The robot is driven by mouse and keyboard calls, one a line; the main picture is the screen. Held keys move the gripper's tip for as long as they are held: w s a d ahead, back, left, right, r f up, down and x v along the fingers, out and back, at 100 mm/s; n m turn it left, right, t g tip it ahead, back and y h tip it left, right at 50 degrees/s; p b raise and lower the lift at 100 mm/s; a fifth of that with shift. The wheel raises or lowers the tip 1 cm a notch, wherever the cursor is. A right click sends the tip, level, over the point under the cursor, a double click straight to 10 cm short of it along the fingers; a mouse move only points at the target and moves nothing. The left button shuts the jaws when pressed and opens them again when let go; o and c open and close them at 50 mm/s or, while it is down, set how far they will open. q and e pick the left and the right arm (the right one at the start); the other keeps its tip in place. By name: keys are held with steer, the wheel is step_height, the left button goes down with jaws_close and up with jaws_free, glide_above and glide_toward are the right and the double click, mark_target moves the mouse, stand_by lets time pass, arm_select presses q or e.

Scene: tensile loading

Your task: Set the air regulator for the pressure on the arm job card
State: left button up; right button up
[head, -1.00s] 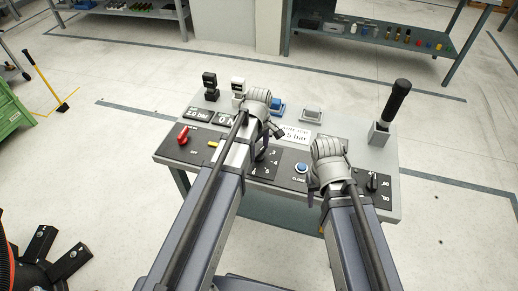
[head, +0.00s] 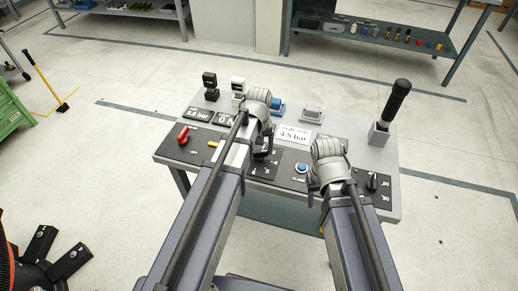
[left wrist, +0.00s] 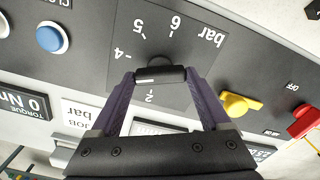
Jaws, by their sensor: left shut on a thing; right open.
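The job card (head: 294,135) on the console's sloping top reads 4.5 bar. In the left wrist view the black air regulator knob (left wrist: 160,73) sits on a dark plate (left wrist: 188,42) marked in bar, with 2, 4, 5 and 6 visible. My left gripper (left wrist: 160,78) is shut on this knob, one finger at each end. Its setting cannot be read surely. In the head view my left arm partly covers the regulator. The pressure readout (head: 200,117) seems to show 3.8 bar, but is small. My right gripper (head: 316,180) is open, low over the console's right part, largely hidden by its wrist.
A red switch (head: 183,135) and yellow switch (head: 212,143) lie left of the regulator. A blue button (head: 301,168) lies between my arms. A black-handled lever (head: 396,100) stands at the right, with another black knob (head: 372,183) below it.

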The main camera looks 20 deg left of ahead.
mark_target(259, 152)
arm_select(q)
steer(key=m, duration=0.6)
steer(key=shift+m, duration=0.3)
steer(key=m, duration=0.6)
steer(key=shift+m, duration=0.4)
steer(key=o, duration=1.2)
step_height(259, 152, up, 8)
steer(key=p, duration=0.8)
steer(key=shift+f, duration=0.1)
